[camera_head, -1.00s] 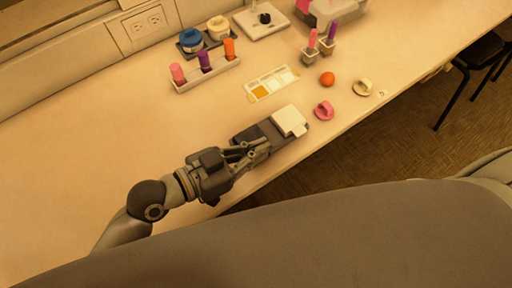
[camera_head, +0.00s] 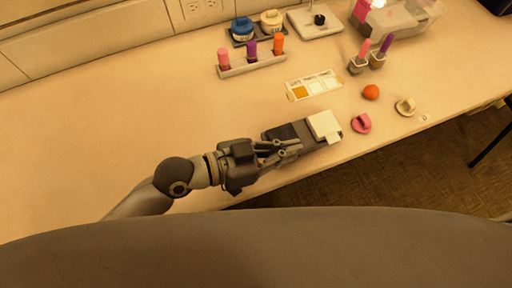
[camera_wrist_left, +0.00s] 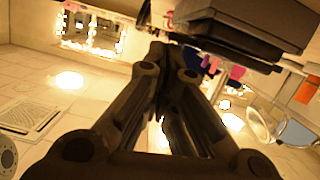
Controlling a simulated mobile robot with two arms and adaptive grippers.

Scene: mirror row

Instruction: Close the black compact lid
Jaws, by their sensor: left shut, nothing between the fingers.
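The black compact (camera_head: 284,134) lies near the counter's front edge, with a white piece (camera_head: 324,125) at its right end. In the left wrist view, dark stacked slabs, probably the compact (camera_wrist_left: 245,28), fill the upper right; I cannot tell the lid's angle. My left gripper (camera_head: 297,148) is at the compact's front side, its fingers pointing right and covering part of it. Its fingers also show in the left wrist view (camera_wrist_left: 163,52), their tips together with nothing between them. Whether they touch the compact is unclear. My right gripper is not in view.
A pink puff (camera_head: 361,123), an orange ball (camera_head: 371,92) and a cream puff (camera_head: 405,107) lie to the right. A palette card (camera_head: 314,85) and a lipstick rack (camera_head: 252,66) are behind. The counter's left part is clear.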

